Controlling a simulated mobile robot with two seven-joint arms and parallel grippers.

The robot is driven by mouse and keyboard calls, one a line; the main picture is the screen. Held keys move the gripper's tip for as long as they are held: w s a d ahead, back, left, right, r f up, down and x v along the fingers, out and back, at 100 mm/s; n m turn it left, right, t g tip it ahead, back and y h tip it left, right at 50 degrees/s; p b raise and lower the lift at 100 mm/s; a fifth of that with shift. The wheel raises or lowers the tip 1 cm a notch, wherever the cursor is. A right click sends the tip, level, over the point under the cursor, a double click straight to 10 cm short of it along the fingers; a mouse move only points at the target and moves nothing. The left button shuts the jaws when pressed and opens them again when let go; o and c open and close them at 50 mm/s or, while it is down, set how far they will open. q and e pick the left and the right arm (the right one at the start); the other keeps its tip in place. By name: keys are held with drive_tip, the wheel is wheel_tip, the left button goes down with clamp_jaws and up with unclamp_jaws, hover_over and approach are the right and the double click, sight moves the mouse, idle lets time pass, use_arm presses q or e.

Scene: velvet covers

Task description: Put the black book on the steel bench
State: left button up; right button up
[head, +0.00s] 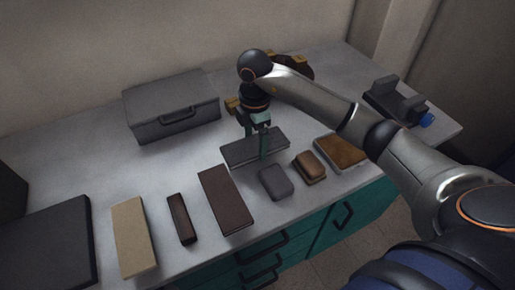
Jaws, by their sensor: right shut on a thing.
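The black book (240,155) is a flat dark slab near the middle of the steel bench (160,170). My right gripper (264,152) reaches down from above and is shut on the black book near its middle. The gripper hides part of the book. I cannot tell whether the book touches the bench top or is held slightly above it. My left gripper is out of view.
A grey case (170,105) stands behind. Along the front lie a cream slab (133,236), a narrow brown block (181,219), a dark brown book (227,199), a grey block (275,183), a brown block (309,167) and an orange-brown book (341,151). A large dark slab (50,245) is at left.

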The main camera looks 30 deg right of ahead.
sight(257, 143)
drive_tip(key=shift+d+f, duration=0.25)
drive_tip(key=shift+w+d+f, duration=0.15)
drive_tip(key=shift+f, duration=1.55)
drive_tip(key=shift+f, duration=0.15)
drive_tip(key=o, duration=1.2)
drive_tip(key=shift+o, duration=0.2)
wheel_tip(257, 143, up, 12)
drive_tip(key=shift+r+p, duration=0.15)
drive_tip(key=shift+p, duration=0.15)
